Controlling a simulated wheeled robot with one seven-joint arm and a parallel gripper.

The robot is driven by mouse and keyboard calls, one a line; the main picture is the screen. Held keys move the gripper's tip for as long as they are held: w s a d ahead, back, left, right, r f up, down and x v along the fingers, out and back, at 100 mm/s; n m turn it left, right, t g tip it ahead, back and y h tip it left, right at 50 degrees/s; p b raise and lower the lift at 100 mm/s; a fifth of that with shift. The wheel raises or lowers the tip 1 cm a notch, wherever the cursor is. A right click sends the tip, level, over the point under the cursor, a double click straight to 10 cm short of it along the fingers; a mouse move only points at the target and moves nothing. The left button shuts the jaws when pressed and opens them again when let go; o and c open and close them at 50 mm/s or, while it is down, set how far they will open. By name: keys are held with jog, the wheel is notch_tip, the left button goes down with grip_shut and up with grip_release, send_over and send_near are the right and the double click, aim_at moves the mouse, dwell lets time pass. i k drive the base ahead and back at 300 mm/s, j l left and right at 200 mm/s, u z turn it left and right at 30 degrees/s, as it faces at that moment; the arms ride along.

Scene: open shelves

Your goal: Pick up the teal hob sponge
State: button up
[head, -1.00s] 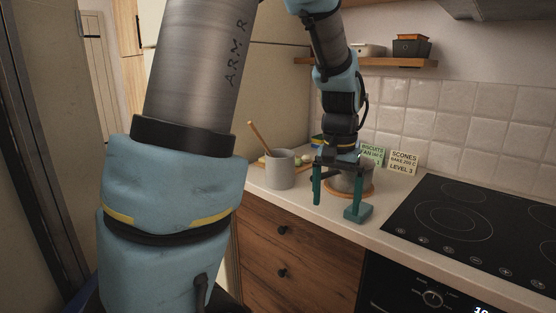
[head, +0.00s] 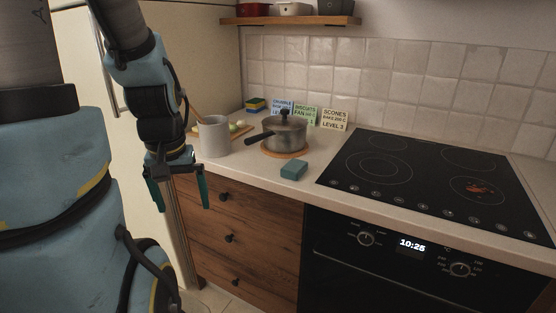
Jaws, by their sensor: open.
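The teal sponge (head: 293,170) is a small block lying on the white counter, between the pot and the hob, near the counter's front edge. My gripper (head: 183,206) hangs at the left with its teal fingers pointing down, open and empty. In the picture it is well left of the sponge, in front of the drawers and below the counter top's level. The sponge is fully in view and nothing touches it.
A lidded pot (head: 287,133) on a round wooden board stands behind the sponge. The black hob (head: 430,180) lies to the right, with a reddish mark on one ring. Recipe cards (head: 334,118) lean near the wall.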

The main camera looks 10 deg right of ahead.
aim_at(294, 169)
jog(key=l+u, duration=0.25)
jog(key=u, duration=0.2)
jog(key=l+u, duration=0.25)
jog(key=u, duration=0.2)
jog(key=l+z, duration=0.15)
jog(key=l, duration=0.15)
jog(key=i+l+z, duration=0.15)
jog(key=l, duration=0.2)
